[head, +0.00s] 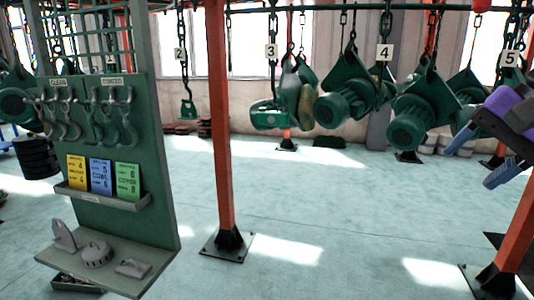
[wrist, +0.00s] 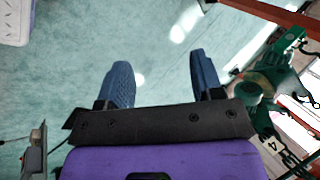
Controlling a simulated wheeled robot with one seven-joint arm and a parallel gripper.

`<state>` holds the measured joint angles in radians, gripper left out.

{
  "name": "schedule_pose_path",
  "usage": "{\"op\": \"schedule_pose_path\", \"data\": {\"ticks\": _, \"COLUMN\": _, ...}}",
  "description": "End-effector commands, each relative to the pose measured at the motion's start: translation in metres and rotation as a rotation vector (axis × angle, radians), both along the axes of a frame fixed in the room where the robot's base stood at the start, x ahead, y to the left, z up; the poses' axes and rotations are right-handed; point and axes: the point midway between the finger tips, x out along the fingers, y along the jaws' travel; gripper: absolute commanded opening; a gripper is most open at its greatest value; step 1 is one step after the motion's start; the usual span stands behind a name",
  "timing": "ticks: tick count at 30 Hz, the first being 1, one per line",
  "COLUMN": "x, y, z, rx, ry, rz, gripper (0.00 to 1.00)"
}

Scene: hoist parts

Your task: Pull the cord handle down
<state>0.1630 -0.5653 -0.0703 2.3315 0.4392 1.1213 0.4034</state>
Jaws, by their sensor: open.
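My gripper (head: 470,167) is at the right edge of the head view, a purple and black body with two blue fingers spread apart. In the wrist view my gripper (wrist: 160,68) is open, with only pale floor between its fingers. I cannot make out a cord handle for certain in either view. A small red piece (head: 481,5) is cut off by the top edge of the head view, above and apart from my gripper. I cannot tell whether it is the handle.
Green hoists (head: 345,103) hang on chains from a rail, with numbered tags. Orange posts (head: 225,130) stand on the floor. A green tool board (head: 150,150) with hooks and a shelf is at left. A hoist (wrist: 265,80) is right of my gripper. The middle floor is clear.

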Motion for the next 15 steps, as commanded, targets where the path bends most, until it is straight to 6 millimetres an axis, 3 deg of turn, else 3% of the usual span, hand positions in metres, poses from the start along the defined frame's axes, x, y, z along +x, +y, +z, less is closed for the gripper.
{"op": "schedule_pose_path", "data": {"ticks": 3, "x": -0.030, "y": 0.004, "z": -0.029, "rx": -0.282, "ry": -0.101, "rz": 0.267, "gripper": 0.60}}
{"op": "schedule_pose_path", "data": {"ticks": 6, "x": -0.044, "y": 0.002, "z": -0.044, "rx": -0.463, "ry": -0.163, "rz": 0.444, "gripper": 0.60}}
{"op": "schedule_pose_path", "data": {"ticks": 10, "x": -0.052, "y": -0.001, "z": -0.054, "rx": -0.603, "ry": -0.210, "rz": 0.583, "gripper": 0.60}}
{"op": "schedule_pose_path", "data": {"ticks": 15, "x": -0.055, "y": -0.002, "z": -0.057, "rx": -0.650, "ry": -0.224, "rz": 0.630, "gripper": 0.60}}
